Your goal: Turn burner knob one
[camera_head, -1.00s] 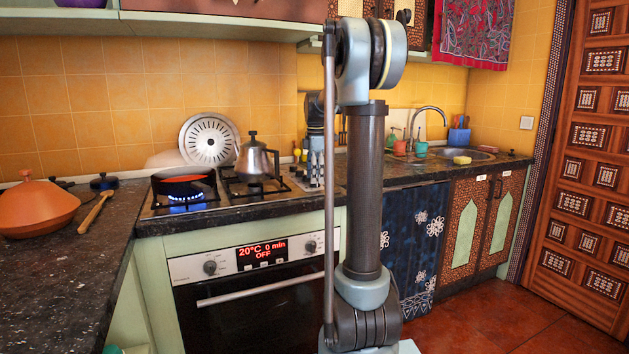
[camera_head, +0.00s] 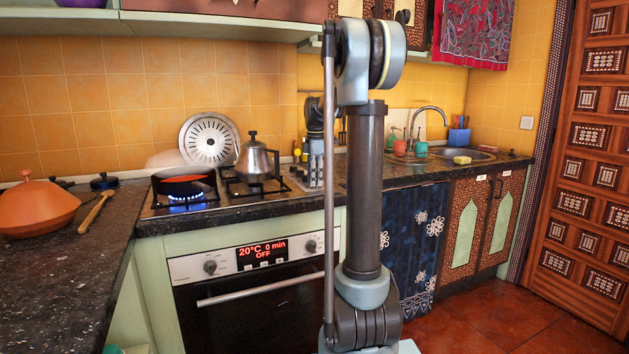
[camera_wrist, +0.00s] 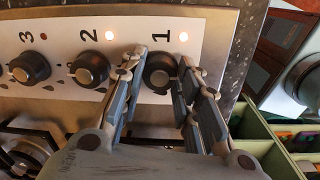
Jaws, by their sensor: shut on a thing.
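Burner knob one (camera_wrist: 160,76) is a round black knob on the steel control strip, below the printed number 1 in the wrist view. My gripper (camera_wrist: 162,60) has one finger on each side of it and is shut on it. The fingers cover parts of the knob's sides, so its pointer angle is hard to read. In the head view my gripper (camera_head: 315,173) points down at the right end of the hob, and the knob is hidden there.
Knob two (camera_wrist: 89,70) and knob three (camera_wrist: 30,68) sit to the left. A pan (camera_head: 184,181) stands over a lit blue flame (camera_head: 186,197).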

